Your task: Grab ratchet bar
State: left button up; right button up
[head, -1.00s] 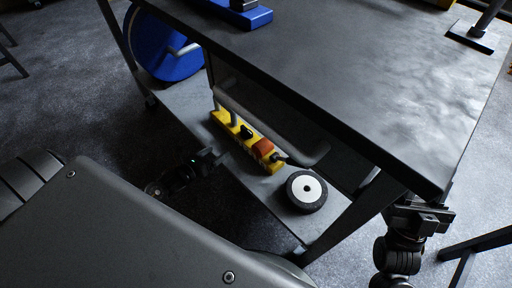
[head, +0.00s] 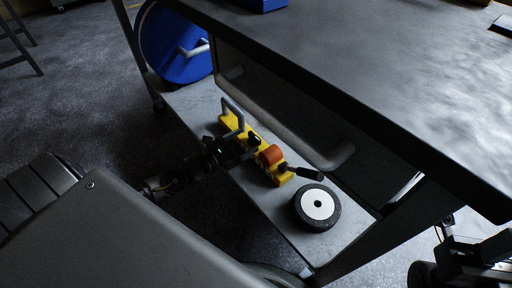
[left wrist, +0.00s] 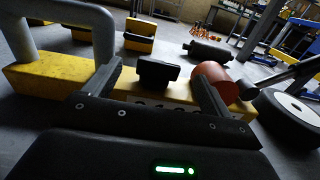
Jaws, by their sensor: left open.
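A yellow bar-shaped body (head: 228,124) lies on the lower shelf, with a grey U-shaped handle, a black knob (head: 254,139) and an orange-red roller (head: 270,155). A bar with a black grip (head: 305,173) sticks out at its right end and looks like the ratchet bar. My left gripper (head: 240,148) is open at the near side of the yellow body. In the left wrist view its fingers (left wrist: 156,88) stand apart, with the black knob (left wrist: 158,72) between and beyond them; contact cannot be told. My right gripper (head: 450,236) is partly visible at the lower right, its jaws unclear.
A black-and-white wheel (head: 317,206) lies on the grey shelf (head: 185,97) to the right of the yellow body. A blue reel (head: 165,45) stands at the shelf's far left. The dark table top (head: 400,60) and its legs overhang the shelf.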

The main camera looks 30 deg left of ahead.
aim_at(255, 135)
pick_arm(q)
jog(key=shift+b+x, duration=0.85)
jog(key=shift+x, duration=1.85)
grip_shut()
jog(key=shift+w+r, duration=0.1)
jog(key=shift+r, duration=0.1)
